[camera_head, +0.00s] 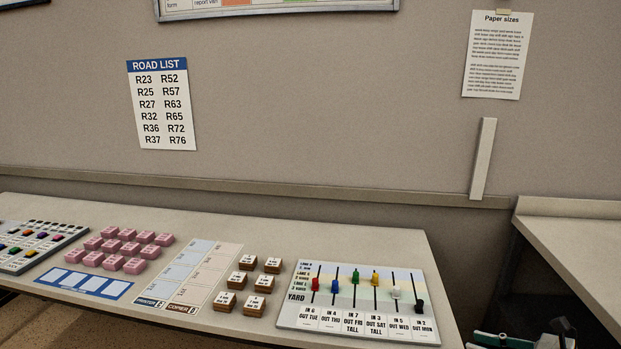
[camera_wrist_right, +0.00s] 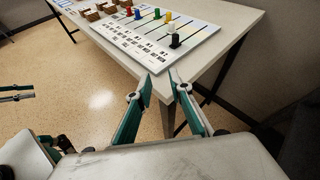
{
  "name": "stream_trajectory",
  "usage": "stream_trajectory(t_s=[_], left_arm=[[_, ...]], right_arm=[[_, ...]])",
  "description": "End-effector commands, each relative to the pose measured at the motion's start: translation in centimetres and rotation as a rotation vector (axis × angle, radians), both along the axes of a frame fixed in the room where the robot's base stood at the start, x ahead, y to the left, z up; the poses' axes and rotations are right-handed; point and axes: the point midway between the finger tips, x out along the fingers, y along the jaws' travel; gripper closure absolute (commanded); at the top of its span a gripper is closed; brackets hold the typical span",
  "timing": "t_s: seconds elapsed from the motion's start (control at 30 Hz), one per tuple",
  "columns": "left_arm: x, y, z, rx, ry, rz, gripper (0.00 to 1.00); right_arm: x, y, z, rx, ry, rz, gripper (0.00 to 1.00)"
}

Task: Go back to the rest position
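My right gripper (camera_wrist_right: 162,88) is open and empty in the right wrist view, its two green fingers apart near the table's front corner. In the head view only a part of my right arm shows at the bottom right edge. The table (camera_head: 225,333) carries a white slider board (camera_head: 358,338) marked YARD, with red, blue, green, yellow, white and black knobs. The board also shows in the right wrist view (camera_wrist_right: 158,59), beyond the fingertips and apart from them. My left gripper cannot be made out in the head view.
Brown-based blocks (camera_head: 225,301), a printer and copier sheet (camera_head: 215,262), pink blocks (camera_head: 133,265), a blue-framed strip (camera_head: 84,283) and another board (camera_head: 38,246) lie on the table. A second table (camera_head: 575,207) stands at right, past a gap. Floor (camera_wrist_right: 75,85) shows in front.

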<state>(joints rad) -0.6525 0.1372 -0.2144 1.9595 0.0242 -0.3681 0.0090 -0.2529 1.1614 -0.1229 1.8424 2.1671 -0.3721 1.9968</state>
Motion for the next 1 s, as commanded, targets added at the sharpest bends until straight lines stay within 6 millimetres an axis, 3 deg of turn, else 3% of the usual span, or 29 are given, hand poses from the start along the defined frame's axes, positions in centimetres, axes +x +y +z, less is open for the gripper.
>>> stream_trajectory(t_s=[0.03,0.3,0.5,0.7,0.83,1.0], left_arm=[[0.1,0.0,0.0,0.000,-0.001,0.001,0.70],[1.0,0.5,0.6,0.008,-0.020,0.001,0.70],[0.5,0.2,0.4,0.003,-0.011,-0.001,0.70],[0.4,0.2,0.3,0.002,-0.009,-0.001,0.70],[0.4,0.1,0.3,0.002,-0.008,0.000,0.70],[0.3,0.2,0.1,0.003,-0.005,0.000,0.70]], right_arm=[[-1.3,2.0,-1.4,-0.062,-0.030,0.072,0.79],[-8.8,11.5,-7.7,-0.598,-0.349,0.566,0.79],[-13.6,16.3,-11.8,-1.124,-0.664,0.966,0.79],[-15.7,16.8,-13.6,-1.681,-0.865,1.339,0.79],[-16.4,14.9,-13.3,-2.002,-0.866,1.587,0.79],[-17.2,11.8,-11.9,-2.251,-0.764,1.858,0.79]])
